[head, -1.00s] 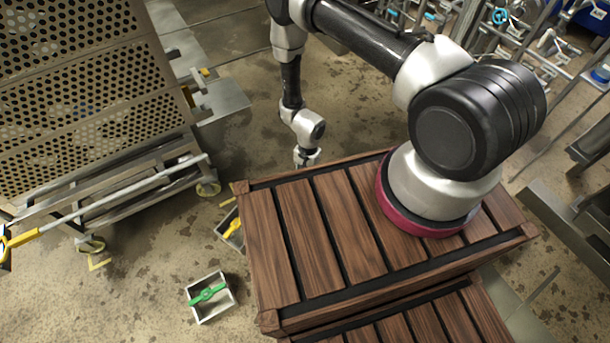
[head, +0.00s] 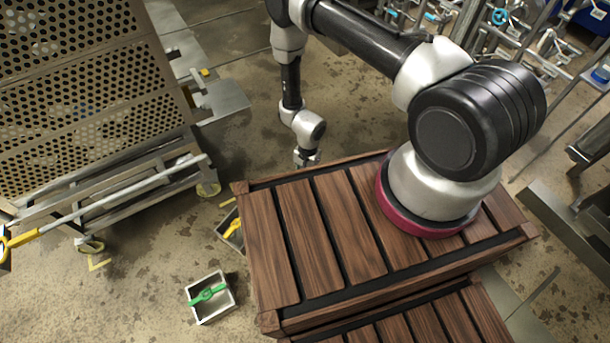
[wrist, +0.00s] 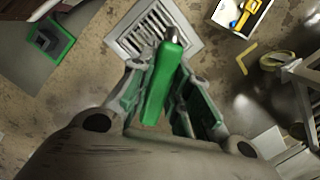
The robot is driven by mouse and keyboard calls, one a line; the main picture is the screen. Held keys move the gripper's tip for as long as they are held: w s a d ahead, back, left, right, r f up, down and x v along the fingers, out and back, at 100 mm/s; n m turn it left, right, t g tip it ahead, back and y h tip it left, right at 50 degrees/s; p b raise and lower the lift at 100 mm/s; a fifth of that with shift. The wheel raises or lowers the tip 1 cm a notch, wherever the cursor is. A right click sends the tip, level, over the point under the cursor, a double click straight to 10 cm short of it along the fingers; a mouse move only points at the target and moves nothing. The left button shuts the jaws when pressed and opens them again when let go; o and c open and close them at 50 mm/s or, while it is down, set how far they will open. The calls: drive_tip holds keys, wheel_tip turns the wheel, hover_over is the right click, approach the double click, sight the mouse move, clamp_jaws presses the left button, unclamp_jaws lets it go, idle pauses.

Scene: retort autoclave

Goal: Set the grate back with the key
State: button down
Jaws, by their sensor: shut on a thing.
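My gripper (wrist: 160,95) is shut on the green handle of the key (wrist: 160,85), which has a short metal tip at its far end. The slotted grey grate (wrist: 135,42) is beyond the key in the wrist view, and the tip overlaps it. I cannot tell whether the tip is engaged in the grate or how the grate is supported. A dark square recess with a green border (wrist: 66,47) lies to the left of the grate. In the head view my gripper (head: 307,160) is low beyond the wooden crate, its fingers partly hidden; the grate is not seen there.
A tray (head: 233,307) holds a green tool (head: 208,293). Another tray (head: 222,240) with a yellow tool (head: 234,228) stands beside the wooden crate (head: 268,318). A perforated wheeled cart (head: 80,100) stands at left. Wet floor is open between cart and crate.

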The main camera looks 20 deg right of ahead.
drive_tip(key=shift+f, duration=0.25)
drive_tip(key=shift+r, duration=0.4)
idle(0.3)
drive_tip(key=shift+w+f, duration=0.1)
drive_tip(key=shift+f, duration=0.35)
idle(3.2)
drive_tip(key=shift+n, duration=2)
drive_tip(key=shift+d, duration=0.15)
